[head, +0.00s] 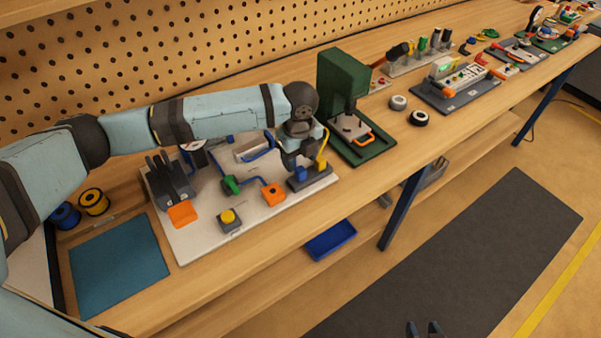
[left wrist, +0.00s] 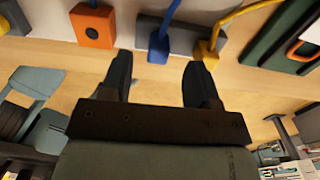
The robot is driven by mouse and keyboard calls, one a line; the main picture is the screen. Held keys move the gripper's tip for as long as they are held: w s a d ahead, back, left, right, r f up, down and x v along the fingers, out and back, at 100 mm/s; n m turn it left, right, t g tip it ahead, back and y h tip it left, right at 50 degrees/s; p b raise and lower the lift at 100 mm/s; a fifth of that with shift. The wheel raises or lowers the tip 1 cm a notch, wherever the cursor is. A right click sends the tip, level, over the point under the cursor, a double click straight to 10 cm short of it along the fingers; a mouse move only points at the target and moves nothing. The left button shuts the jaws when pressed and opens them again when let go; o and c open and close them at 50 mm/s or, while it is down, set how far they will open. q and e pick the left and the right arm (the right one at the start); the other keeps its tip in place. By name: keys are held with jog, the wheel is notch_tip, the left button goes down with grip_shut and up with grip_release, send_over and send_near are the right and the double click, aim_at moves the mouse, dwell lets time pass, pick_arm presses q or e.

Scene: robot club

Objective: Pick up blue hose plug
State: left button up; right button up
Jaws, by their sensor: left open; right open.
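The blue hose plug (left wrist: 158,48) sits at a grey block (left wrist: 180,38) in the left wrist view, with its blue hose leading up from it. In the head view the blue plug (head: 300,173) is partly hidden by my left gripper (head: 293,164). The left wrist view shows my left gripper (left wrist: 158,78) open and empty, its two fingertips spread to either side of the plug's line and the plug just beyond them. A yellow plug (left wrist: 207,54) with a yellow hose sits close to its right. My right gripper (head: 425,328) shows only as dark fingertips at the bottom edge.
An orange block (head: 273,195) and a yellow button box (head: 230,220) stand on the white board (head: 187,250). A green press (head: 342,85) stands close right of the plugs. A blue mat (head: 120,262) lies at left. The bench front is mostly clear.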

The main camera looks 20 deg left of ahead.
aim_at(300, 169)
pick_arm(q)
jog(key=f, duration=0.5)
jog(key=shift+s+d, duration=0.2)
jog(key=shift+s, duration=0.05)
jog(key=c, duration=1)
jog(key=shift+r, duration=0.15)
notch_tip(300, 169, up, 20)
